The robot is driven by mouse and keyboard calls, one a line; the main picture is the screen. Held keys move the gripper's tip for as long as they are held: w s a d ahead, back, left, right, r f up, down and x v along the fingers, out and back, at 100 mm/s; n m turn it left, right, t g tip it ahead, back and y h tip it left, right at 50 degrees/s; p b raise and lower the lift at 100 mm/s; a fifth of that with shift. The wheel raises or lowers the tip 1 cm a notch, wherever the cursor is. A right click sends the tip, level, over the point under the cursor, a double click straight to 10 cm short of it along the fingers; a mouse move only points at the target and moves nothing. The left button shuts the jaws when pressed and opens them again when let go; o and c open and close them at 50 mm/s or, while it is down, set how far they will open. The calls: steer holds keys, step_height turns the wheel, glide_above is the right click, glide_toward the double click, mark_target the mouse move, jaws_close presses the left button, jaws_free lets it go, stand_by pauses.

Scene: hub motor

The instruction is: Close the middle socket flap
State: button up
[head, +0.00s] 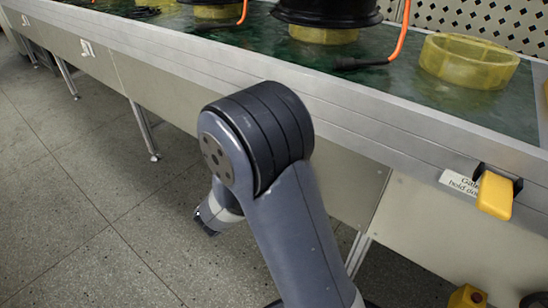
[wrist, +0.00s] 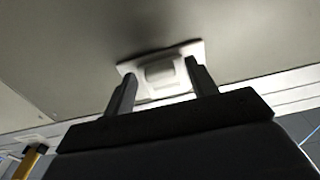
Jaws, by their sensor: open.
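A white socket plate (wrist: 188,50) with a grey-white flap (wrist: 159,73) in its middle is on the grey panel in the wrist view. The picture is blurred there, so I cannot tell how far the flap stands open, nor whether this is the middle socket. My gripper (wrist: 160,68) is open, its two dark fingers spread to either side of the flap. I cannot tell whether a finger touches the plate.
A workbench (head: 330,98) with a metal edge runs across the head view, bearing yellow rings (head: 468,62), a black hub (head: 327,10) and orange cables. A yellow lever (head: 495,195) sticks out from its front at right. Tiled floor at left is clear.

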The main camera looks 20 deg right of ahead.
steer(key=r+p+v, duration=0.1)
steer(key=v, duration=0.9)
steer(key=shift+s+a+f+p, duration=0.25)
steer(key=shift+f+p, duration=0.15)
steer(key=shift+f, duration=0.1)
steer(key=shift+w, duration=0.15)
steer(key=b+x, duration=0.2)
steer(key=x, duration=0.8)
steer(key=shift+w+d, duration=0.15)
steer(key=shift+d, duration=0.15)
